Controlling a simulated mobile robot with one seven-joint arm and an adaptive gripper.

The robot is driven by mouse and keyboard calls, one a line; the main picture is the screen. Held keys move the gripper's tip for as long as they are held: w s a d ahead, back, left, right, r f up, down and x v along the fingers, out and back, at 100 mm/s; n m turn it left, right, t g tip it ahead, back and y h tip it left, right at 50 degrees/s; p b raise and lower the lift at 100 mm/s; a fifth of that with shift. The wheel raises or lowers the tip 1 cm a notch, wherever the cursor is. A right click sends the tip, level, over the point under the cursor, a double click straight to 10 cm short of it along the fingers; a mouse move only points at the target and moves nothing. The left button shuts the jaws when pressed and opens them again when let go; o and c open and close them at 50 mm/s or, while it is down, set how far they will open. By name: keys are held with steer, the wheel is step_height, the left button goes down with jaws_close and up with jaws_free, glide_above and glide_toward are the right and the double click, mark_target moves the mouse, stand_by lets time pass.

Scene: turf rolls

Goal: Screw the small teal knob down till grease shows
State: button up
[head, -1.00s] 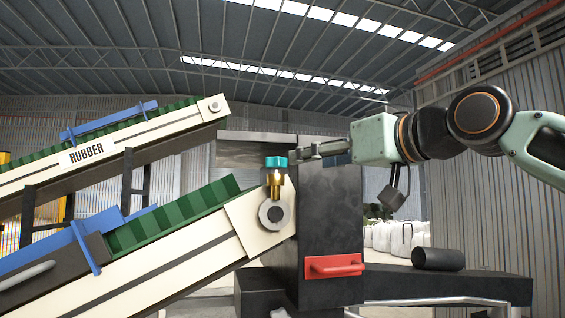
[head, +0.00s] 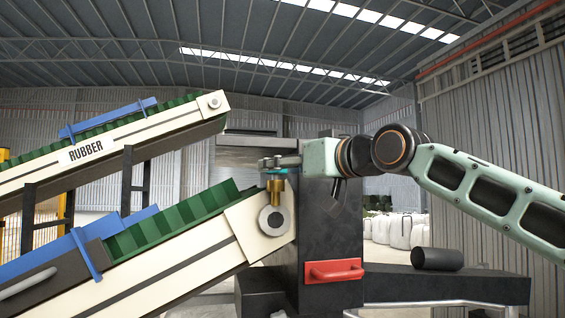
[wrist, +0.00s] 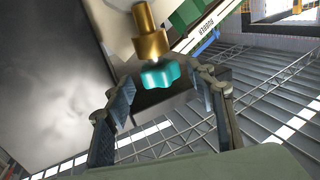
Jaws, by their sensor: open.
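The small teal knob (wrist: 161,75) sits on top of a brass grease cup (wrist: 151,39). In the head view the brass cup (head: 275,190) stands upright above the round bearing at the upper end of the lower conveyor, and the knob (head: 277,171) is mostly hidden behind my fingers. My gripper (head: 268,164) is level with the knob, reaching in from the right. In the wrist view my gripper (wrist: 166,100) is open, with one finger on each side of the knob and gaps between. No grease is visible.
The lower conveyor (head: 190,255) and the upper one marked RUBBER (head: 110,145) lie to the left. A dark machine housing (head: 330,225) with a red handle (head: 335,270) stands just right of the cup. A dark roll (head: 437,259) lies on the ledge at right.

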steer(key=shift+w+a, duration=0.2)
steer(key=shift+c, duration=0.2)
steer(key=c, duration=1.1)
steer(key=shift+f+m+t+h+b, duration=0.2)
steer(key=shift+m+t+h+b, duration=0.3)
steer(key=shift+m+h+b, duration=0.15)
steer(key=shift+s+a+r+m+t+h+b, duration=0.1)
steer(key=shift+a+m+t+h+b, duration=0.3)
steer(key=shift+m+h+b, duration=1.3)
steer(key=shift+s+a+f+m+t+h+b, duration=0.1)
steer(key=shift+a+m+t+h+b, duration=0.25)
steer(key=shift+m+h+b, duration=1.4)
steer(key=shift+a+r+m+t+h+b, duration=0.15)
steer(key=shift+m+t+h+b, duration=0.5)
steer(key=shift+h, duration=2.05)
steer(key=shift+a+h, duration=0.1)
steer(key=shift+h, duration=0.2)
